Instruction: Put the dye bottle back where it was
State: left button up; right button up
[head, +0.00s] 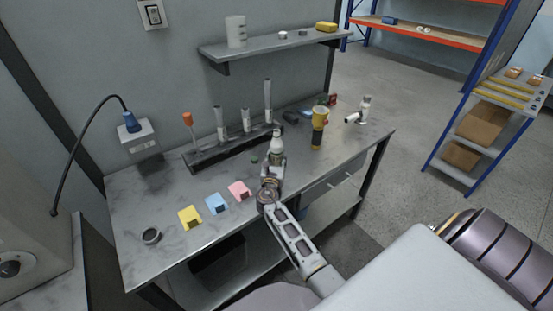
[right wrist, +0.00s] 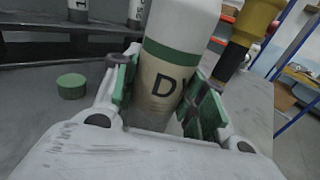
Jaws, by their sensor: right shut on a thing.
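The dye bottle (head: 277,146) is white, and in the right wrist view it (right wrist: 165,80) shows a green band and a tan label with a black "D". My right gripper (head: 271,167) is shut on it, with a green-padded finger on each side of the label. The bottle leans slightly in the wrist view. Its base is hidden by my gripper, so I cannot tell whether it touches the table. A small green cap (right wrist: 71,86) lies on the table left of the bottle; it also shows in the head view (head: 254,161). My left gripper is not in view.
A dark rack (head: 205,155) with upright tubes and an orange-handled tool stands behind. A yellow-black flashlight (head: 319,125) stands right of the bottle. Yellow (head: 189,216), blue (head: 216,203) and pink (head: 239,190) blocks and a dark ring (head: 151,235) lie left. The table's right front is clear.

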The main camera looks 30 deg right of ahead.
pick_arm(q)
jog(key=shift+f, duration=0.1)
pick_arm(e)
jog(key=o, duration=1.1)
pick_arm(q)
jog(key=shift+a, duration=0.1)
pick_arm(e)
jog(key=v, duration=1)
jog(key=shift+a+b, duration=0.15)
jog(key=shift+b, duration=0.2)
jog(key=shift+s+a, duration=0.35)
jog(key=shift+s, duration=0.2)
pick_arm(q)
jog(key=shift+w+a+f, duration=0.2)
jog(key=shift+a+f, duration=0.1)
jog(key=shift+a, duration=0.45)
pick_arm(e)
jog(key=shift+s+a+r, duration=0.1)
jog(key=shift+s+a, duration=0.1)
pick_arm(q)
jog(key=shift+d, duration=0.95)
